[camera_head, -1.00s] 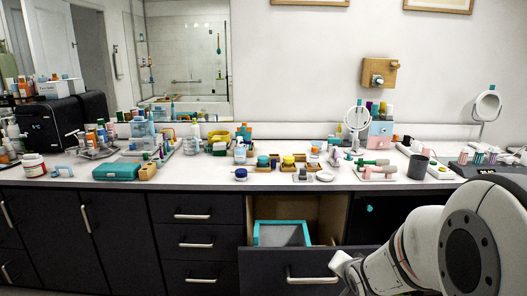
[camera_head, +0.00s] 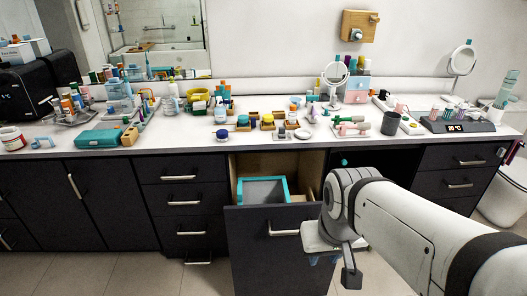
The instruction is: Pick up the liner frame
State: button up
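The liner frame (camera_head: 284,185), a teal rectangular rim around a grey inside, sits in the open drawer (camera_head: 262,238) below the counter. It is slightly tilted in view, and its lower part is hidden by the drawer front. My gripper (camera_head: 336,264) is in front of the drawer, to the right of the frame and lower in the picture, apart from it. It points downward beside the right end of the drawer front. The gap between its fingers does not show clearly. I see nothing held in it.
The counter (camera_head: 185,151) above is crowded with jars, bottles, a teal case (camera_head: 105,138) and a dark cup (camera_head: 390,123). The drawer handle (camera_head: 285,233) sticks out at the front. The floor (camera_head: 175,272) in front is clear.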

aim_at(285, 186)
jog(key=u, duration=0.05)
jog(key=k, duration=0.6)
jog(key=z, duration=0.3)
jog(key=i, duration=1.8)
jog(key=u, duration=0.7)
jog(key=k, duration=0.5)
jog(key=z, duration=2.6)
